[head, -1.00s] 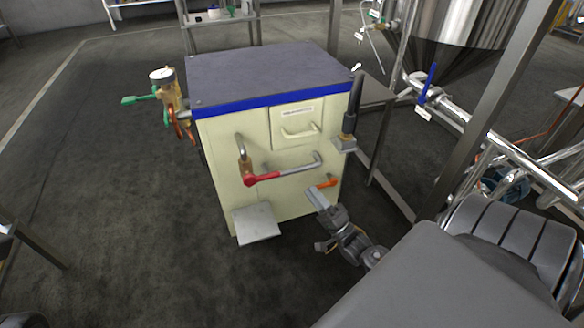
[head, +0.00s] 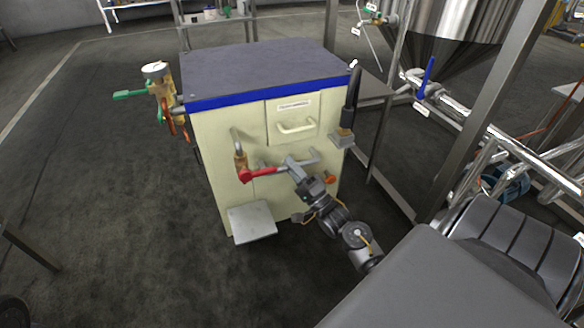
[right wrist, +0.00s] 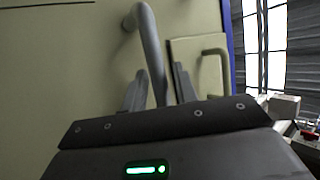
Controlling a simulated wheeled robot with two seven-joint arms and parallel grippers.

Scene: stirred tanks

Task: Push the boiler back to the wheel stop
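The boiler (head: 225,160) is a cream cabinet with a dark top and blue trim, upright on the dark floor in the middle of the head view. Its front has a grey bar handle (head: 314,158) with a red-gripped lever at its left. My right gripper (head: 293,166) is at this bar. In the right wrist view the bar (right wrist: 150,50) runs between the two fingers (right wrist: 160,92), which stand apart with gaps beside it. My left gripper is out of view. I cannot make out a wheel stop; the floor behind the boiler is mostly hidden.
A steel tank (head: 450,30) with pipes and a frame post (head: 490,100) stands close at the right. A shelf rack (head: 218,30) is behind the boiler. A grey plate (head: 252,222) juts from its lower front.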

